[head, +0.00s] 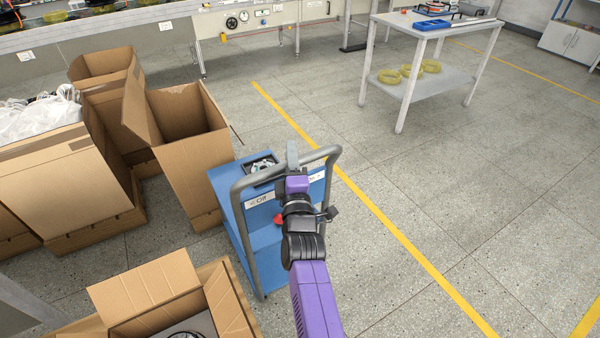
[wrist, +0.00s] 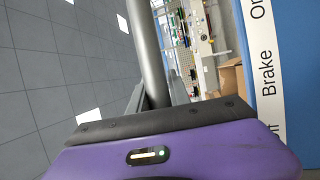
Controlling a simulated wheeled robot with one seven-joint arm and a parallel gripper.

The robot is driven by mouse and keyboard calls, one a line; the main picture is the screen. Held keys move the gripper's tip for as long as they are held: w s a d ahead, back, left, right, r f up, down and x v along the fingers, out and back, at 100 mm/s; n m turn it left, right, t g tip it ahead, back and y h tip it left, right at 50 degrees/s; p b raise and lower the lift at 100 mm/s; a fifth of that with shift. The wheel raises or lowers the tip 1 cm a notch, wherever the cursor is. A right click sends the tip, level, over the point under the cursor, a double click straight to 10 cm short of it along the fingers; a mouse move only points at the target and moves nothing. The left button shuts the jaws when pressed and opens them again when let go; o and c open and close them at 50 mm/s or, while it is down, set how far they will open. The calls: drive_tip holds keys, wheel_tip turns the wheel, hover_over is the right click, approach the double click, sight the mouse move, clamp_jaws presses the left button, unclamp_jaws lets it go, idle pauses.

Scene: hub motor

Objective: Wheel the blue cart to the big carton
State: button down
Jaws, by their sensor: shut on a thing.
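The blue cart (head: 228,188) stands at the centre of the head view, with a grey tubular handle (head: 238,225) and a white brake label (head: 257,201). My gripper (head: 294,166) is shut on the top bar of the handle. In the wrist view the grey bar (wrist: 148,55) runs into my jaws, beside the label (wrist: 268,75) reading Brake, On and Off. A tall open carton (head: 190,165) stands just left of the cart, at its far side. Another large carton (head: 75,195), with white bags in it, stands farther left. I cannot tell which carton is meant.
A smaller open carton (head: 150,290) is close at the lower left. More cartons (head: 105,90) stand behind. A yellow floor line (head: 390,222) passes right of the cart. A white table (head: 440,80) stands at the upper right. The floor between is clear.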

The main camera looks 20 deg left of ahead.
drive_tip(key=shift+w+a, duration=0.3)
drive_tip(key=shift+a, duration=0.1)
drive_tip(key=c, duration=1.2)
unclamp_jaws()
drive_tip(key=p+v, duration=0.1)
drive_tip(key=v, duration=0.6)
drive_tip(key=shift+s+d+f+p, duration=0.2)
drive_tip(key=shift+s+d+p, duration=0.05)
drive_tip(key=shift+s+p, duration=0.1)
